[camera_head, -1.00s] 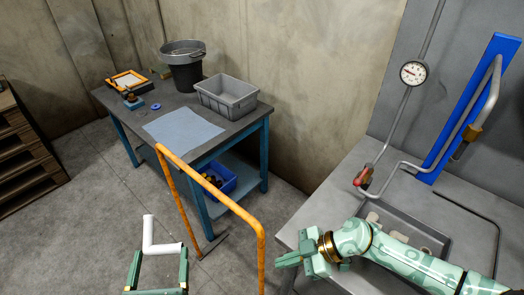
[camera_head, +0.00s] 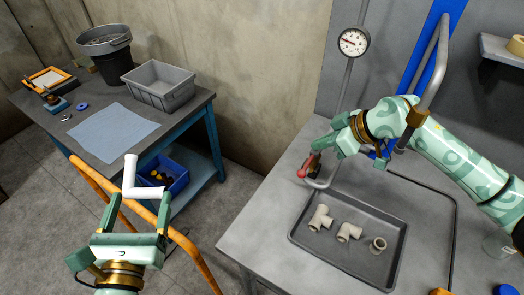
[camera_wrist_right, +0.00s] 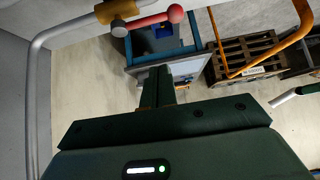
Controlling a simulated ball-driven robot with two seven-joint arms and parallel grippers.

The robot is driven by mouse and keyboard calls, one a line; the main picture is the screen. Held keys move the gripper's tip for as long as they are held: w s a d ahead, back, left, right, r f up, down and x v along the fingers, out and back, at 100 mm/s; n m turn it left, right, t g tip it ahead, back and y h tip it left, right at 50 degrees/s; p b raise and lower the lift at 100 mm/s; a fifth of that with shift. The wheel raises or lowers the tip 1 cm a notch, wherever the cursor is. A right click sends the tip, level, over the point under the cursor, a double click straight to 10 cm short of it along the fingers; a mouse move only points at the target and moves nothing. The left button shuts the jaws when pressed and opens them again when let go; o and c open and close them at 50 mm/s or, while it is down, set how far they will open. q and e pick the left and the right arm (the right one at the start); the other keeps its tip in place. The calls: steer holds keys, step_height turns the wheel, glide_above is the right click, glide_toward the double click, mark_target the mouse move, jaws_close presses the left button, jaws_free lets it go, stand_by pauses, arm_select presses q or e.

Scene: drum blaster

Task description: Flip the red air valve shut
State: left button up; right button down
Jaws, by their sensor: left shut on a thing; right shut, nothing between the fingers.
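The red air valve handle (camera_head: 308,169) sits on the grey pipe below the gauge, above the metal bench. In the right wrist view the red handle (camera_wrist_right: 155,20), with its round end, sticks out sideways from a brass valve body (camera_wrist_right: 117,12). My right gripper (camera_head: 326,147) is shut and empty, just above the handle; I see a gap between them in the wrist view, where the fingers (camera_wrist_right: 160,88) point below the handle. My left gripper (camera_head: 138,208) is shut on a white bent pipe (camera_head: 130,176), held up at the lower left.
A grey tray (camera_head: 300,240) with several beige pipe fittings lies on the bench. A pressure gauge (camera_head: 353,42) is above the valve. An orange rail (camera_head: 95,182) stands near my left gripper. A workbench (camera_head: 190,112) with a grey bin (camera_head: 158,80) is at the left.

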mark_target(306, 164)
steer(key=shift+a, duration=0.1)
steer(key=shift+w+a+f+b, duration=0.35)
steer(key=shift+f+b, duration=0.35)
steer(key=shift+f, duration=0.65)
steer(key=shift+w+a+f+b, duration=0.15)
steer(key=shift+a+f+b, duration=0.4)
steer(key=shift+f, duration=0.8)
steer(key=shift+w+a+f+b, duration=0.3)
steer(key=shift+f+b, duration=0.5)
steer(key=shift+f, duration=0.55)
steer(key=shift+s, duration=0.1)
